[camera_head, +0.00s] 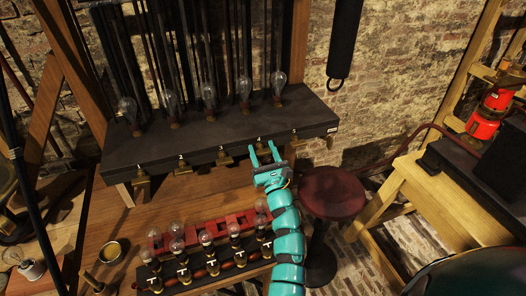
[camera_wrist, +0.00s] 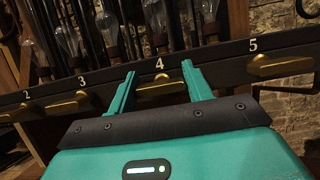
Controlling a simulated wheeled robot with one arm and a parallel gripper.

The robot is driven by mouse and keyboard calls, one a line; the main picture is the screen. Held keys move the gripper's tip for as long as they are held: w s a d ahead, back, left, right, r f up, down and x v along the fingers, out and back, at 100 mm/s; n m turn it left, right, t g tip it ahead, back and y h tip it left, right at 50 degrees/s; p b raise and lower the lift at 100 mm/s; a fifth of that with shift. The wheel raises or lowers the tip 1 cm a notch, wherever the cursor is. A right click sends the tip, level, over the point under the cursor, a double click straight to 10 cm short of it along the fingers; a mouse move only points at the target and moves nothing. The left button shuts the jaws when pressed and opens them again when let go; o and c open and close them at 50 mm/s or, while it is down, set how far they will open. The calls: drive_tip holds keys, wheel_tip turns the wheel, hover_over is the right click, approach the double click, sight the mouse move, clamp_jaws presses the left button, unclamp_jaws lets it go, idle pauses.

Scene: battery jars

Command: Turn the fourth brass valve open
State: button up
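The fourth brass valve (camera_wrist: 160,88) sits under the number 4 on the dark shelf edge, its handle lying roughly level in the wrist view. In the head view this valve (camera_head: 262,145) is just beyond my gripper. My teal gripper (camera_wrist: 158,80) is open, with one finger on each side of the valve. I cannot tell whether either finger touches it. In the head view my gripper (camera_head: 265,155) reaches up to the shelf front. The valves numbered 2 (camera_wrist: 15,113), 3 (camera_wrist: 68,104) and 5 (camera_wrist: 280,65) show on either side of it.
The dark shelf (camera_head: 215,125) carries several glass bulbs (camera_head: 244,88). Below it, the wooden bench (camera_head: 190,200) holds a red rack (camera_head: 205,228) and more bulbs. A round red stool (camera_head: 332,192) stands right of my arm. A wooden table (camera_head: 410,185) is farther right.

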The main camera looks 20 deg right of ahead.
drive_tip(key=c, duration=0.5)
drive_tip(key=shift+n, duration=0.5)
drive_tip(key=shift+o, duration=0.2)
drive_tip(key=n+y+b, duration=0.2)
drive_tip(key=n+y, duration=0.1)
drive_tip(key=n, duration=0.2)
drive_tip(key=shift+f+g, duration=0.1)
drive_tip(key=shift+g, duration=0.2)
drive_tip(key=n+g+y+b, duration=0.1)
drive_tip(key=n+y, duration=0.1)
drive_tip(key=n, duration=0.3)
drive_tip(key=shift+n+b, duration=0.3)
drive_tip(key=shift+b, duration=0.1)
drive_tip(key=n+g+b, duration=0.1)
drive_tip(key=n, duration=0.1)
drive_tip(key=n+g+y+b, duration=0.1)
drive_tip(key=n, duration=0.2)
drive_tip(key=shift+a+f+y, duration=0.1)
drive_tip(key=shift+y, duration=0.2)
drive_tip(key=shift+c, duration=0.2)
drive_tip(key=shift+o, duration=0.2)
drive_tip(key=n+g+b, duration=0.2)
drive_tip(key=n+b, duration=0.1)
drive_tip(key=n, duration=0.2)
drive_tip(key=shift+n, duration=0.4)
drive_tip(key=shift+a, duration=0.1)
drive_tip(key=shift+c, duration=0.2)
